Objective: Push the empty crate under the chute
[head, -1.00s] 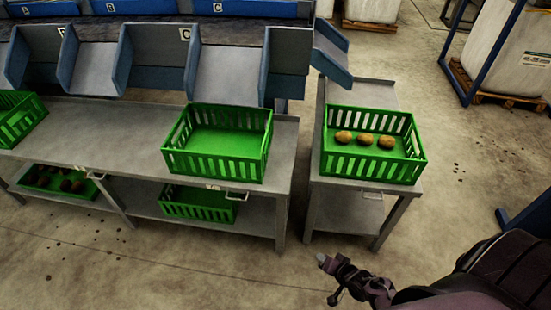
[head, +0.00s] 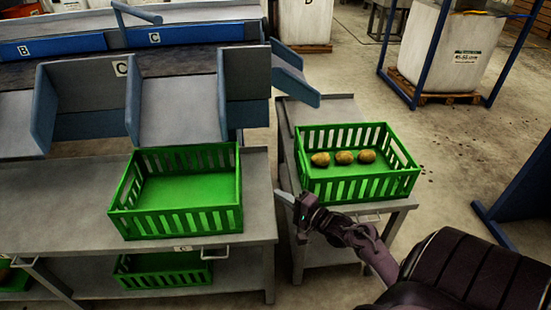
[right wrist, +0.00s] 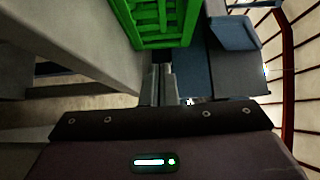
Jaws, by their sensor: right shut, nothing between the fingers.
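The empty green crate (head: 190,190) stands upright on the grey bench (head: 60,205), in front of the chute marked C (head: 180,108). Its back edge is near the chute's lower lip; I cannot tell how far it reaches beneath. My right gripper (head: 284,197) is shut and empty. In the head view it shows right of the empty crate, near the gap between the bench and the side table. In the right wrist view the shut fingers (right wrist: 158,82) point toward a green crate (right wrist: 163,25); I cannot tell which crate or whether they touch. My left gripper is out of view.
A second green crate (head: 360,187) with three potatoes stands on the separate side table (head: 330,107). Another crate (head: 165,270) is on the bench's lower shelf. A blue side chute (head: 292,75) angles toward the side table. A blue frame stands at the right.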

